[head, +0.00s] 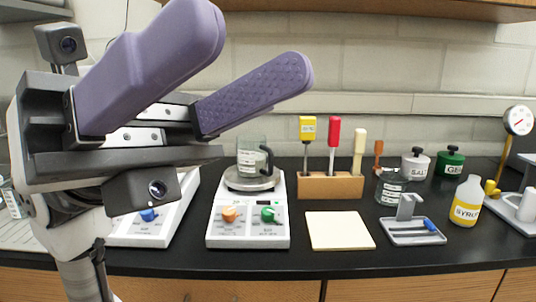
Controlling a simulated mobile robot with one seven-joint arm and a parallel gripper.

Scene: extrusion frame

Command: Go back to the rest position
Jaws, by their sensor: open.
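My gripper (256,50) fills the upper left of the head view, close to the camera. Its two purple fingers are spread apart, and only background shows between them. It is raised in front of the counter and holds nothing visible. The arm below it comes down the left edge of the view. The gripper and its mount hide part of the back wall and the left counter.
A black counter (325,263) holds a hotplate (248,240) with a glass beaker (250,160), a wooden tool block (330,187), a cream pad (339,230), a grey tray (414,237) and a yellow-labelled syrup bottle (467,202). A gauge (518,120) stands at right.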

